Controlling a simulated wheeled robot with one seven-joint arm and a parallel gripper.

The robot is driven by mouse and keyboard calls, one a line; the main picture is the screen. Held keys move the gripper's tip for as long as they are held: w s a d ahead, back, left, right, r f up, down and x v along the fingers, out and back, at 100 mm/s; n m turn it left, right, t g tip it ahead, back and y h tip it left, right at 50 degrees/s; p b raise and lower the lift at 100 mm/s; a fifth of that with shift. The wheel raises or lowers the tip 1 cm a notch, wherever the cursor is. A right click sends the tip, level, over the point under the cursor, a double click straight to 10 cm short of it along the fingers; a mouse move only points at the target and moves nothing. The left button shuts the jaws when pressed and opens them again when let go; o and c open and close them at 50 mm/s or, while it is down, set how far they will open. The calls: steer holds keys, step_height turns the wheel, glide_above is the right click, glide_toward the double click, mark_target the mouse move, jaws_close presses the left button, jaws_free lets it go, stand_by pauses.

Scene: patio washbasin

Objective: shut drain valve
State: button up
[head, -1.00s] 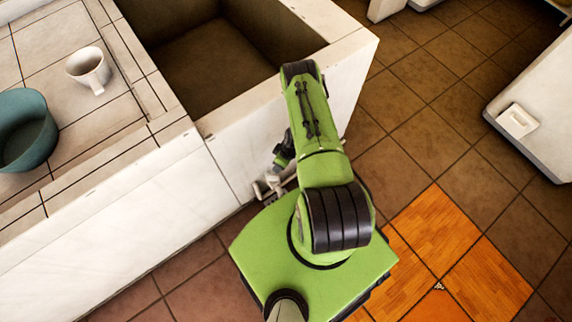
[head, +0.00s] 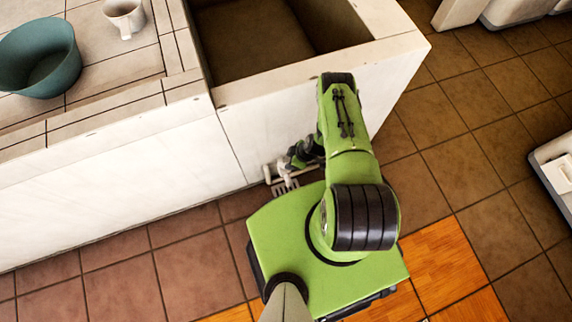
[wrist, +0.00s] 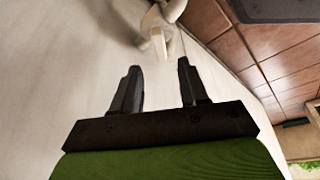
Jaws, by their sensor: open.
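The drain valve is a pale fitting low on the white wall of the washbasin (head: 300,112); its light handle (wrist: 159,42) shows in the wrist view, just beyond my fingertips. In the head view the pale fitting (head: 268,173) shows near the floor, partly hidden by my arm. My gripper (wrist: 156,68) is open and empty, its two dark fingers pointing toward the handle, which lies ahead of the gap between them. I cannot tell whether a finger touches it. The handle's exact angle is unclear.
A teal bowl (head: 42,60) and a white mug (head: 126,18) stand on the tiled counter (head: 110,72), left of the open basin. Brown floor tiles (head: 470,165) are clear to the right. A pale unit (head: 556,172) stands at the right edge.

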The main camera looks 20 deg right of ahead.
steer(key=b+x, duration=0.2)
steer(key=x, duration=0.4)
steer(key=shift+a+f+b, duration=0.15)
steer(key=shift+f+b, duration=0.15)
steer(key=shift+f, duration=0.1)
steer(key=shift+w, duration=0.1)
jaws_close()
